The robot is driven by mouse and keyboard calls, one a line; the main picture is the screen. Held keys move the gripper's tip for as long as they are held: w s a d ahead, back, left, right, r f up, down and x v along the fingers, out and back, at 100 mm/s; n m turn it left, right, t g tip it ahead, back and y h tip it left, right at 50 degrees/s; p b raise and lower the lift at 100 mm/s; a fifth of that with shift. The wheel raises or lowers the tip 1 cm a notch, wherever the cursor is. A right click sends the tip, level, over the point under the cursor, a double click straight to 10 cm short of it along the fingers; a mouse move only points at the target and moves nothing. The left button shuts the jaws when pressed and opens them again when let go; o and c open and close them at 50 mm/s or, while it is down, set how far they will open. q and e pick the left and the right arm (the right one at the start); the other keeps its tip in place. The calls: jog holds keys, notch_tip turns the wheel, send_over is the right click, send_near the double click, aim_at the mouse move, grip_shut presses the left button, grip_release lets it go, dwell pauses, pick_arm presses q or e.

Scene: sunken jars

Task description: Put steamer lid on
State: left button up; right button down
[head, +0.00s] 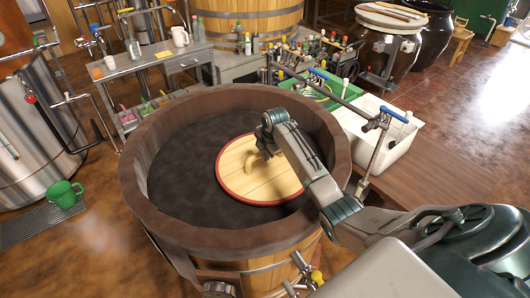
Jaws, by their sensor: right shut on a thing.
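The steamer lid (240,170) is a round, pale wooden disc with a red-brown rim and a curved wooden handle (258,168). It lies over the right part of the opening of a large wooden tub (145,205), inside its thick brown rim. The tub's interior is dark. My right arm reaches in from the lower right, and my right gripper (268,150) is at the lid's handle, shut on it. The fingertips are small and partly hidden by the arm. My left gripper is not in view.
A metal work table (165,65) with jugs and bottles stands behind the tub. A white sink (395,135) and pipes with a blue-handled tap stand close on the right. A green bucket (64,194) is on the left. Open floor lies at the far right.

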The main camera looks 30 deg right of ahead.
aim_at(270, 168)
jog(key=shift+f, duration=0.3)
jog(key=c, duration=1.2)
grip_release()
jog(key=shift+c, duration=0.2)
jog(key=shift+o, duration=0.5)
jog(key=shift+f, duration=0.1)
jog(key=b+v, duration=0.3)
jog(key=v, duration=0.8)
jog(key=shift+a, duration=0.1)
